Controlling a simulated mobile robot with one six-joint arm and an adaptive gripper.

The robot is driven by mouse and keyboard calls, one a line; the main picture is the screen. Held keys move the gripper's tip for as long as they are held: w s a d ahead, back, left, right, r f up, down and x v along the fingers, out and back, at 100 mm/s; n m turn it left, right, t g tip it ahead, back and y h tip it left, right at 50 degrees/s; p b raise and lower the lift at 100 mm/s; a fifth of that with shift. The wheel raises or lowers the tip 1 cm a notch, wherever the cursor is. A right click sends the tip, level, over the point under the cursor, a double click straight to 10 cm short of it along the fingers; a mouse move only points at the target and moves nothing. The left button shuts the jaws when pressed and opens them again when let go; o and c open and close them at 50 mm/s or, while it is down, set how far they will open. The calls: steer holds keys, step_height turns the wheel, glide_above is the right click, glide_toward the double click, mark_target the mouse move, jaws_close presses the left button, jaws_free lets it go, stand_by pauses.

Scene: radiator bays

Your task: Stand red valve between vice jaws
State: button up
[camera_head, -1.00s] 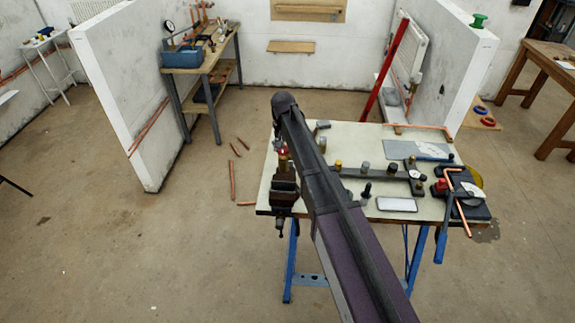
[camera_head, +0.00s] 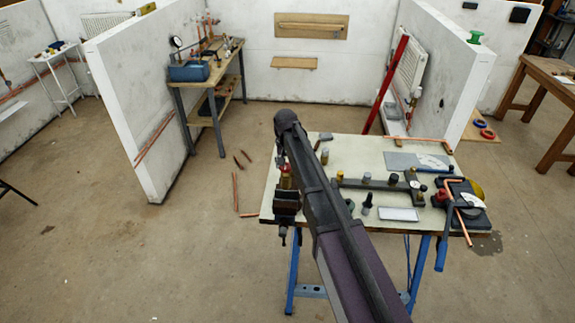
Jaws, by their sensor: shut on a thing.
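The vice (camera_head: 287,208) is dark and stands at the left front edge of the pale workbench (camera_head: 350,150). The red valve (camera_head: 285,168) shows as a small red and brass spot at the top of the vice, partly behind my arm. Whether it stands between the jaws or just above them is too small to tell. My gripper (camera_head: 284,160) hangs below the wrist at the valve, mostly hidden by my arm, and is shut on the valve.
A black bar with fittings (camera_head: 375,184), a white tray (camera_head: 398,214) and a pipe bender (camera_head: 462,200) with copper pipe lie on the bench to the right. Copper offcuts (camera_head: 236,190) lie on the floor at left. White partitions (camera_head: 130,100) flank the open floor.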

mark_target(286, 183)
steer(key=shift+f, duration=0.2)
steer(key=shift+f+b, duration=4.6)
steer(key=shift+b, duration=0.15)
steer(key=o, duration=1.3)
